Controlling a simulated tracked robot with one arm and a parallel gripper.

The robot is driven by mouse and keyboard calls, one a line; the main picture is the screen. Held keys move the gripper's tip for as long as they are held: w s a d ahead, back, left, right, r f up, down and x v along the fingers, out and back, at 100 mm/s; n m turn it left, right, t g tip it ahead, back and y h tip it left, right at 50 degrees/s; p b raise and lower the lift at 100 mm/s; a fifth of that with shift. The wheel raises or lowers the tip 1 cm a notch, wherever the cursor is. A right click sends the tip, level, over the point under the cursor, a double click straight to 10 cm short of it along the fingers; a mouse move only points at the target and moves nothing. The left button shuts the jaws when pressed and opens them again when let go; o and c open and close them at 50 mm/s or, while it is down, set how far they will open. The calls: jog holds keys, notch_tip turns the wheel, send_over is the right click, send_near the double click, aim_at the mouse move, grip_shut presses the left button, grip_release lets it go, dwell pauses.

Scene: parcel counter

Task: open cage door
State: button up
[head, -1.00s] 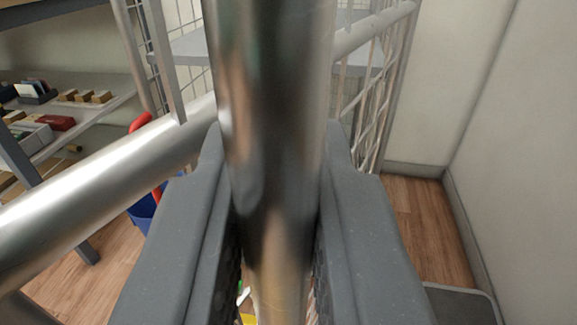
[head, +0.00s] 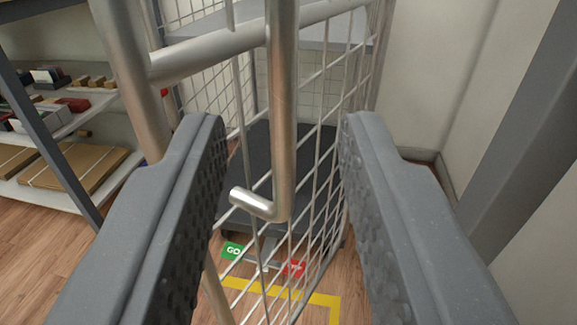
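The cage door (head: 325,110) is a metal mesh panel with a tubular frame, seen at an angle ahead of me. A vertical metal rod (head: 283,120) with a short bent end at its bottom hangs in front of the mesh. My gripper (head: 285,135) is open, one finger on each side of the rod. The fingers are apart from the rod, with clear gaps on both sides. The upper end of the rod is cut off by the top of the picture.
A dark platform (head: 262,165) shows behind the mesh. Green (head: 232,251) and red (head: 293,268) tags and a yellow floor line (head: 318,299) lie low ahead. A shelf with boxes (head: 85,170) stands left. A wall and a grey post (head: 530,130) are on the right.

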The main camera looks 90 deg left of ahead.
jog(key=shift+d+f, duration=0.1)
jog(key=shift+d, duration=2.1)
